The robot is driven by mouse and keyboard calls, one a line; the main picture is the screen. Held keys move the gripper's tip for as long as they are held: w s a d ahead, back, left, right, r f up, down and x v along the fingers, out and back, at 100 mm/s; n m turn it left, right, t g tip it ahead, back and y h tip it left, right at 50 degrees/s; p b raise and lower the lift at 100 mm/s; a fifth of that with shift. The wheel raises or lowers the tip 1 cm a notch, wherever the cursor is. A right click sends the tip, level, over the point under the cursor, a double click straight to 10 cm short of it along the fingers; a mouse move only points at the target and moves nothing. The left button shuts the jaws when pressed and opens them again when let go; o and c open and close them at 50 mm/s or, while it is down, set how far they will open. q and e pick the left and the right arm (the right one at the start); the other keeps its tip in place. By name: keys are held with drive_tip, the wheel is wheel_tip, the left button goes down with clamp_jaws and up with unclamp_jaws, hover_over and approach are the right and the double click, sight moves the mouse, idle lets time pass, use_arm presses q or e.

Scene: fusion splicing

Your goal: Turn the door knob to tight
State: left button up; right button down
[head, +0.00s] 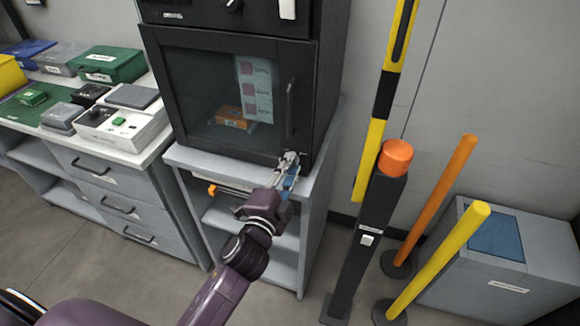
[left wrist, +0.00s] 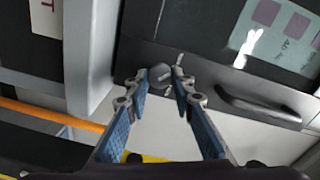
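The black cabinet's glass door (head: 212,100) is closed, with a vertical black handle (head: 290,115) at its right side. In the left wrist view a small round dark door knob (left wrist: 160,76) sits on the door's dark frame. My left gripper (head: 290,158) is at the door's lower right corner, below the handle. In the left wrist view its two fingertips (left wrist: 164,78) stand on either side of the knob with room between the fingers. The left tip is very close to the knob; I cannot tell whether it touches. The head view hides the knob behind the gripper. My right gripper is not in view.
The cabinet stands on a grey shelf unit (head: 312,205). A counter with several cases and boxes (head: 118,125) is at the left. A dark post with an orange top (head: 396,158), orange and yellow poles (head: 440,255) and a grey bin (head: 520,285) stand at the right.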

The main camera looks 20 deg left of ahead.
use_arm(q)
drive_tip(key=o, duration=0.5)
drive_tip(key=shift+c, duration=0.2)
drive_tip(key=s, duration=1.2)
drive_tip(key=shift+a+r, duration=0.15)
drive_tip(key=shift+a, duration=0.05)
drive_tip(key=s+d+f+n+g, duration=0.1)
drive_tip(key=s+f+n+g, duration=0.3)
drive_tip(key=f, duration=1.5)
drive_tip(key=s+f+n+g, duration=0.1)
drive_tip(key=s+f+g, duration=0.35)
drive_tip(key=f, duration=1.45)
drive_tip(key=s+a+f+n+g, duration=0.3)
drive_tip(key=s+f, duration=0.7)
drive_tip(key=s, duration=0.5)
drive_tip(key=s+a+f+n+g, duration=0.4)
drive_tip(key=s+f, duration=0.6)
drive_tip(key=s, duration=0.4)
drive_tip(key=shift+s+a+f+g+y, duration=0.15)
drive_tip(key=shift+s+f+g+y, duration=0.2)
drive_tip(key=shift+g, duration=0.2)
